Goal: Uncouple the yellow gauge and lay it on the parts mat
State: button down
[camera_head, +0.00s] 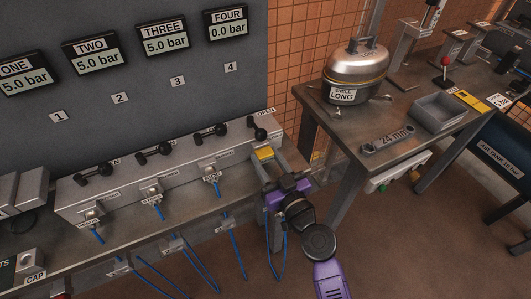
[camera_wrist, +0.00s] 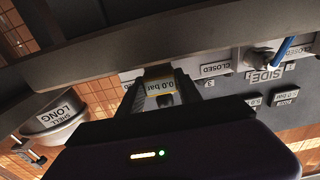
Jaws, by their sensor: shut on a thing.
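The yellow gauge (camera_head: 264,153) is at the right end of the grey valve block (camera_head: 125,188), just below the fourth valve handle. My gripper (camera_head: 268,165) is shut on it, one finger on each side. In the wrist view the gauge (camera_wrist: 161,87) sits between the two dark fingers, and its face reads 0.0 bar. I cannot tell whether it is still joined to its coupling. Display FOUR (camera_head: 228,25) reads 0.0 bar. A dark surface with a label ending in "TS" (camera_head: 6,270) is cut off at the left edge; I cannot tell whether it is the parts mat.
Valve handles (camera_head: 155,149) stand along the block, with blue hoses (camera_head: 239,255) hanging below. Displays ONE, TWO and THREE read 5.0 bar. A CAP label (camera_head: 36,277) is lower left.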

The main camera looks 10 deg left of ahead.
aim_at(268, 160)
jog(key=shift+s, duration=0.1)
jog(key=shift+b+v, duration=0.8)
jog(key=shift+v, duration=2.1)
